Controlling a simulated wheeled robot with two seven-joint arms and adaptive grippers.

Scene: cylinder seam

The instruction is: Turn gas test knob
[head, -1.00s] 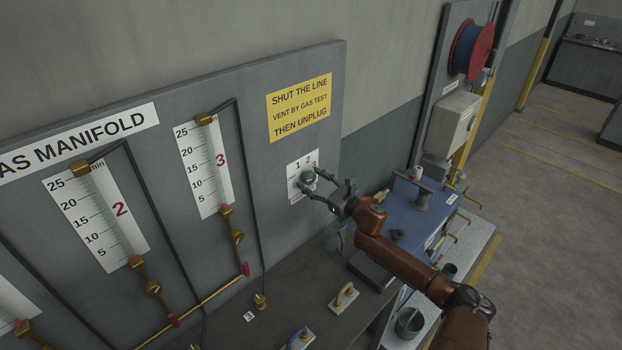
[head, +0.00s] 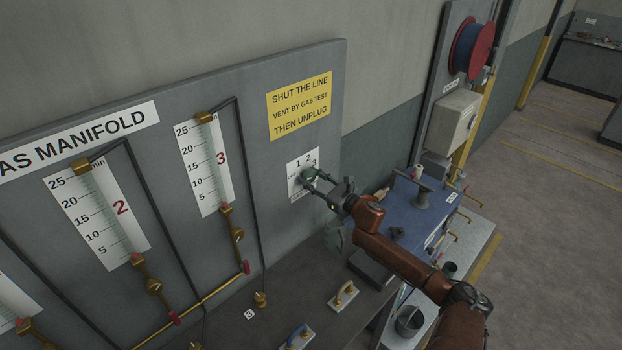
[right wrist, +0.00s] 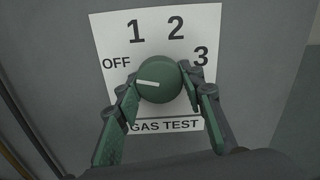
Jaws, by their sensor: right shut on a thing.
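The gas test knob (right wrist: 158,82) is round and dark green with a white pointer line, on a white plate (right wrist: 185,25) marked OFF, 1, 2, 3 and GAS TEST. In the right wrist view its white line points left, toward a little below the OFF mark. My right gripper (right wrist: 160,92) is shut on the knob, one finger on each side. In the head view my right gripper (head: 314,180) reaches the plate on the grey panel from the right, and it hides most of the knob. My left gripper is not in view.
A yellow sign (head: 299,106) is above the knob plate. Flow gauges (head: 206,165) with brass valves stand on the panel to the left. Below is a bench with handled plates (head: 343,296). A blue machine (head: 418,205) stands under my right arm.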

